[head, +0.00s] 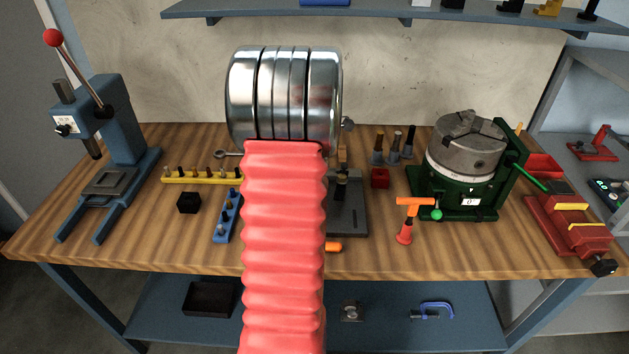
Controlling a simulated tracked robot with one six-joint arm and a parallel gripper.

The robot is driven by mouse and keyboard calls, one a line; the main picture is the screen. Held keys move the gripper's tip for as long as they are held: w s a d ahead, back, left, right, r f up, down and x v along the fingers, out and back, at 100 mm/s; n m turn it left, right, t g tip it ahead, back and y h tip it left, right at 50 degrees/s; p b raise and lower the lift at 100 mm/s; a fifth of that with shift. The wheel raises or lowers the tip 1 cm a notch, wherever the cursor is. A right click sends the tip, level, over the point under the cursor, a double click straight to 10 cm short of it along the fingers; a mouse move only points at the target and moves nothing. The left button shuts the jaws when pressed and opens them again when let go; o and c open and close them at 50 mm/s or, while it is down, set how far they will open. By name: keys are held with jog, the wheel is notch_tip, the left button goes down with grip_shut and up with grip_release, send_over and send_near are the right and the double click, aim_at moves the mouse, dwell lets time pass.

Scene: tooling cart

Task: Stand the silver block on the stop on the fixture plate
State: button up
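I cannot make out the silver block in the head view. A dark grey plate (348,219), which may be the fixture plate, lies on the bench just right of my arm. Its left part is hidden behind my arm. A small dark upright part with a tan piece above it stands at its back; I cannot tell whether this is the stop. My arm, with a red ribbed sleeve and a shiny metal drum-shaped part, fills the middle of the view. My gripper does not show.
A blue arbor press (128,120) stands at the left of the wooden bench (110,215). A green-based chuck (466,150) and a red vise (570,228) stand at the right.

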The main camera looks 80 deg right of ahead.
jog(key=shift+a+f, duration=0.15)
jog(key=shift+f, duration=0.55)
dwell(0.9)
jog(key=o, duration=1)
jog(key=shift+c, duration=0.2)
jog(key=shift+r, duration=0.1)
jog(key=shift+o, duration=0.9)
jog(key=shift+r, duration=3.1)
